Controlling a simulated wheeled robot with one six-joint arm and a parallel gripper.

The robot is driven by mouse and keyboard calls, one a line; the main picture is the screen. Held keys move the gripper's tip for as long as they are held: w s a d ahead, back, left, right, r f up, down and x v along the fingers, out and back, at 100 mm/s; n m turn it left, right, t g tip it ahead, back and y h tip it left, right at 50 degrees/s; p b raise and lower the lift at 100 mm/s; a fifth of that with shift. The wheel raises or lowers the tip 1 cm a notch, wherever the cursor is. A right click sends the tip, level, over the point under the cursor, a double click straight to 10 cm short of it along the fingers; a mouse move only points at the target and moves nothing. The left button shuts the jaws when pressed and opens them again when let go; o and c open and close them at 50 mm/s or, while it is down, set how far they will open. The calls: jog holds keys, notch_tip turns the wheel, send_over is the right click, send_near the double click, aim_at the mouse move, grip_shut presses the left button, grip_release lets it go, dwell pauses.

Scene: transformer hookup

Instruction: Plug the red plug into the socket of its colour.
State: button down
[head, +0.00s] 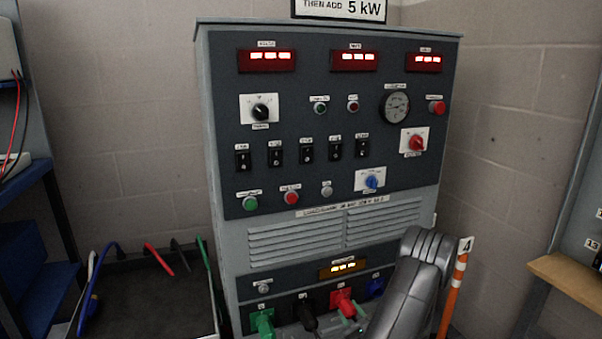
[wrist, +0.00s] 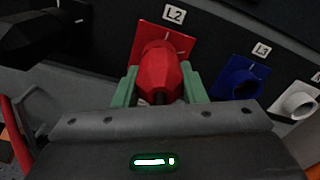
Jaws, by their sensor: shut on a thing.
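The red plug (wrist: 162,72) is between the green fingers of my gripper (wrist: 160,88) in the wrist view, and the gripper is shut on it. The plug lies against the middle of the red socket plate (wrist: 187,42), marked L2. Its front end is hidden, so I cannot tell how deep it sits. In the head view the red socket plate (head: 343,300) is low on the cabinet, with my gripper (head: 350,321) in front of it, partly hidden by my arm.
A green plug (head: 263,321) and a black plug (head: 306,314) are at the sockets to the left. The blue socket (wrist: 239,80) and a white socket (wrist: 296,101) to the right are empty. An orange post (head: 454,290) stands right of my arm. Loose cables hang at the left.

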aim_at(355, 319)
jog(key=shift+w+r, duration=0.25)
jog(key=shift+w, duration=0.1)
jog(key=m, duration=0.7)
jog(key=shift+a+p, duration=0.1)
jog(key=shift+p, duration=0.3)
jog(key=c, duration=0.8)
grip_release()
jog(key=shift+s+d+f, duration=0.1)
jog(key=shift+s+f, duration=0.05)
jog(key=shift+s, duration=0.35)
jog(key=shift+s+d+f, duration=0.1)
jog(key=shift+s, duration=0.4)
jog(key=shift+v, duration=1.15)
jog(key=shift+s+d, duration=0.2)
jog(key=shift+s, duration=0.15)
